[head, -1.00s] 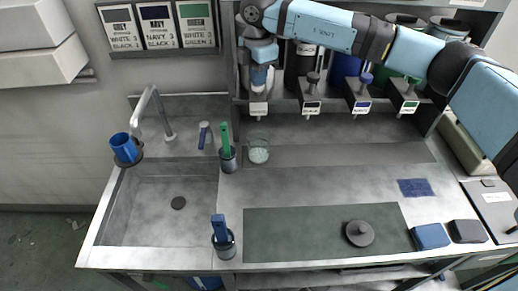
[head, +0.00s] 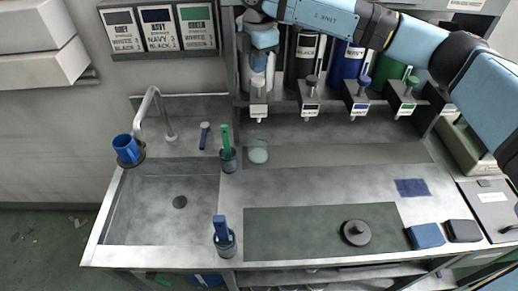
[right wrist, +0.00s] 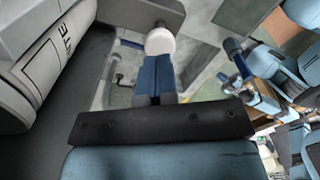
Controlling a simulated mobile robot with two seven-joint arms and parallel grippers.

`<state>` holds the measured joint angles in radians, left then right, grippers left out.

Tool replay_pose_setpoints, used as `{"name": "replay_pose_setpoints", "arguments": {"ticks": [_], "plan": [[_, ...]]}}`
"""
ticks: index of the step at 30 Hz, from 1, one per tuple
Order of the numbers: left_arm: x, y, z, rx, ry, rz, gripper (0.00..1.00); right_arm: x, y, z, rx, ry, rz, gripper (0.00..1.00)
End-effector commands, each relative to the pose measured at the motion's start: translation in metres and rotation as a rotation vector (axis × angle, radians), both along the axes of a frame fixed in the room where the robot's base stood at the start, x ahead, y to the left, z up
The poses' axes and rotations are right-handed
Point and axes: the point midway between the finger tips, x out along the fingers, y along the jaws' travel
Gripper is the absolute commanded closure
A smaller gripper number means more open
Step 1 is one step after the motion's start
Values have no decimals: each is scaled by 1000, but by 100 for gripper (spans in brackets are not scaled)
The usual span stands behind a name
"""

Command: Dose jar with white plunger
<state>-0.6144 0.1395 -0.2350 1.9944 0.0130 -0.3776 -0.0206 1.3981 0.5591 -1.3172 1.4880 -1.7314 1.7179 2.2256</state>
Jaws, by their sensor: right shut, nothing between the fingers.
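The clear jar (head: 258,153) stands on the bench below the white dispenser and has pale stuff in it. The white plunger (head: 258,82) is on the dispenser in front of the white canister (head: 243,72); its round white knob (right wrist: 160,41) shows in the right wrist view. My right gripper (head: 260,68) is shut and empty, pointing down, with its fingertips right at the knob. It also shows in the right wrist view (right wrist: 156,62). Whether the fingertips touch the knob I cannot tell. My left gripper is not in view.
Black (head: 304,60), navy (head: 346,65) and green canisters with their own plungers stand to the right. A cup with a green-handled tool (head: 228,158) stands just left of the jar. A sink (head: 160,210) lies left. A dark mat (head: 300,235) holds a round black lid (head: 356,232).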

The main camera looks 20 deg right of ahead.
Motion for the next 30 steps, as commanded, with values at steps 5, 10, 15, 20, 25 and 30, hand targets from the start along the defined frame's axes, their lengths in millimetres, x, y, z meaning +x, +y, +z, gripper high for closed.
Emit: {"name": "replay_pose_setpoints", "arguments": {"ticks": [5,10,15,20,25,30], "plan": [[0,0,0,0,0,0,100,0,0,0,0,0,0,100],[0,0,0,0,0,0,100,0,0,0,0,0,0,100],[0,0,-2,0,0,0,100,0,0,-2,0,0,0,100],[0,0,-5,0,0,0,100,0,0,-7,0,0,0,100],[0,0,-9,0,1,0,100,0,0,-13,0,0,0,100],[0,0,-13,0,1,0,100,0,0,-19,0,0,0,100]]}}
